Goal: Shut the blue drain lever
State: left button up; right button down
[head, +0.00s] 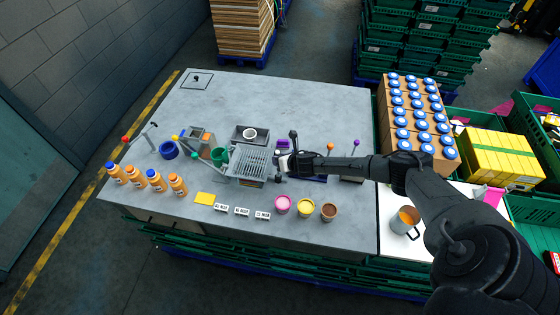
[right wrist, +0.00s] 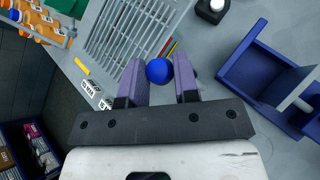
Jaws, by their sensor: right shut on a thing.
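The blue drain lever shows in the right wrist view as a round blue knob (right wrist: 158,71) between my purple finger pads. My right gripper (right wrist: 160,80) is shut on the knob. In the head view, my right gripper (head: 281,163) is at the right side of the slatted metal drain rack (head: 250,159), and it hides the knob there. The rack's slats also fill the upper left of the right wrist view (right wrist: 135,30). The lever's stem is hidden below the knob, so its angle cannot be told. My left gripper is in neither view.
Pink, yellow and brown cups (head: 305,207) stand in front of the rack, near white labels (head: 241,211). Orange bottles (head: 155,180) stand at the left. Orange-knobbed and purple-knobbed levers (head: 356,143) stand close by. The table's back is largely clear.

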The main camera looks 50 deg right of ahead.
jog(key=shift+d, duration=0.35)
jog(key=c, duration=1.3)
grip_release()
jog(key=o, duration=0.4)
jog(key=shift+d, duration=0.1)
jog(key=shift+o, duration=0.2)
jog(key=b+v, duration=0.1)
jog(key=v, duration=1.2)
jog(key=shift+s+a+r, duration=0.2)
jog(key=shift+s, duration=0.15)
